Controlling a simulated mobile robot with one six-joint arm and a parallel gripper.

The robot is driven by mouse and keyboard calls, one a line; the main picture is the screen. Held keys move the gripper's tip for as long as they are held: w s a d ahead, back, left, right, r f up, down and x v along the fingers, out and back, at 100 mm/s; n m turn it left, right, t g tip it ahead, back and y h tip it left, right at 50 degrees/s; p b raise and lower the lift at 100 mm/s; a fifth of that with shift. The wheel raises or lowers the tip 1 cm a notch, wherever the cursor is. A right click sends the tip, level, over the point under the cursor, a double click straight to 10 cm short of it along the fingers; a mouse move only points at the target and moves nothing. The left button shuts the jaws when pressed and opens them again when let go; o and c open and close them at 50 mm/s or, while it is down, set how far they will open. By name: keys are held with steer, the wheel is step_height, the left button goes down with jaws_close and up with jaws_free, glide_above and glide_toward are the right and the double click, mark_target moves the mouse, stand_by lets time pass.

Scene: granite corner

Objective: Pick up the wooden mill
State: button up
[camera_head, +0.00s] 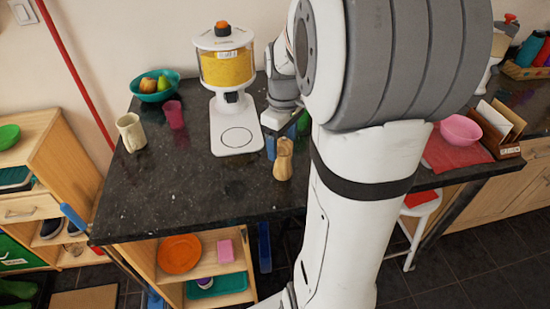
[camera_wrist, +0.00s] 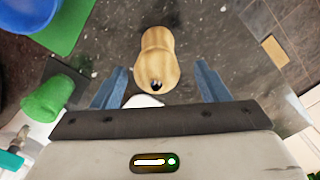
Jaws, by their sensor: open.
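The wooden mill (camera_head: 283,160) is pale wood with a narrow waist and stands on the dark granite counter in the head view. In the wrist view the mill (camera_wrist: 157,62) lies ahead of and between the two blue fingers, with a dark hole in its near end. My gripper (camera_wrist: 160,85) is open, with a finger on each side and gaps to the mill. In the head view my gripper (camera_head: 272,144) is just behind and left of the mill, partly hidden by it. No contact with the mill shows.
A cereal dispenser (camera_head: 229,138) stands behind left of the mill. A pink cup (camera_head: 174,114), a cream mug (camera_head: 131,132) and a teal fruit bowl (camera_head: 154,96) are farther left. A pink bowl (camera_head: 460,130) is at right. The counter's front left is clear.

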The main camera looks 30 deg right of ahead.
mark_target(283, 163)
steer(key=f, duration=0.5)
steer(key=shift+w+d, duration=0.15)
steer(key=shift+w, duration=0.05)
steer(key=shift+c, duration=0.2)
steer(key=c, duration=1.1)
